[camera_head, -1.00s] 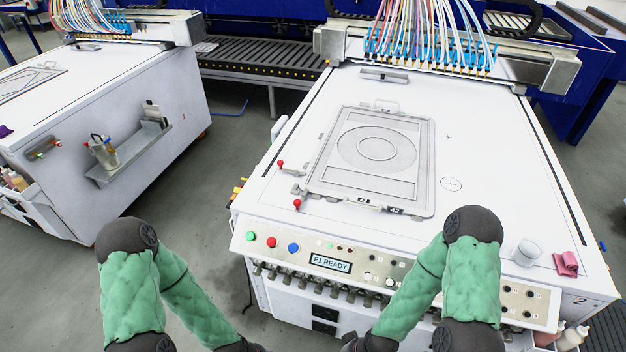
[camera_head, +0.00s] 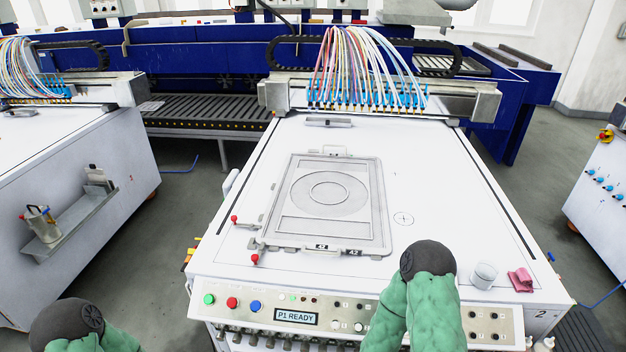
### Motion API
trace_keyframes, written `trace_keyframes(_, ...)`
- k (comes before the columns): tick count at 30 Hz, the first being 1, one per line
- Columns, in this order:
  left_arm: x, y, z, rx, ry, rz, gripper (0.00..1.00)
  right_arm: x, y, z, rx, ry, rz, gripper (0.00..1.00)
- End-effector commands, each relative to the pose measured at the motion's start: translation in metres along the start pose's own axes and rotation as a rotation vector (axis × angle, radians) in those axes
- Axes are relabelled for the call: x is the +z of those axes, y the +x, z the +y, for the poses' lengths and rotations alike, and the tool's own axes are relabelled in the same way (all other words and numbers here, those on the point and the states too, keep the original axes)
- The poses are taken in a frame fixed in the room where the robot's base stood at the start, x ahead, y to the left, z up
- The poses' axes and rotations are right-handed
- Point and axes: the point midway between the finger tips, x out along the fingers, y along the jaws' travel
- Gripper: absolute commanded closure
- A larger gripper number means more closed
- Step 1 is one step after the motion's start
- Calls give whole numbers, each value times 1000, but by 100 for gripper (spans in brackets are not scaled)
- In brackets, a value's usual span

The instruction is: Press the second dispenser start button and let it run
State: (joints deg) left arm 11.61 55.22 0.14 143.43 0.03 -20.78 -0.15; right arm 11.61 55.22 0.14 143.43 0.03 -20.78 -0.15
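The second dispenser (camera_head: 440,190), a white machine marked 2, stands in front of me. Its front panel (camera_head: 345,311) carries a green button (camera_head: 209,299), a red button (camera_head: 232,302) and a blue button (camera_head: 256,306) at the left. A small display (camera_head: 296,317) beside them reads "P1 READY". My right arm, sleeved in green, crosses the right part of the panel and hides some of it. My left arm shows only at the bottom left, apart from the machine. Both grippers are below the picture.
A framed plate (camera_head: 330,203) lies on the machine top, with red-knobbed clamps at its left. A white cup (camera_head: 484,275) and a pink cloth (camera_head: 520,280) sit at the front right. Another white machine (camera_head: 80,170) stands at left, with grey floor between.

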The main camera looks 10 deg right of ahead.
Motion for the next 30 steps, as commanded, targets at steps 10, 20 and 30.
trace_keyframes(10, 0, 0, 0, 0, 0, 0, 100, 0, 0, 0, 0, 0, 0, 60)
trace_keyframes(20, 0, 0, 0, 0, 0, 0, 100, 0, 0, 0, 0, 0, 0, 60)
trace_keyframes(30, 0, 0, 0, 0, 0, 0, 100, 0, 0, 0, 0, 0, 0, 60)
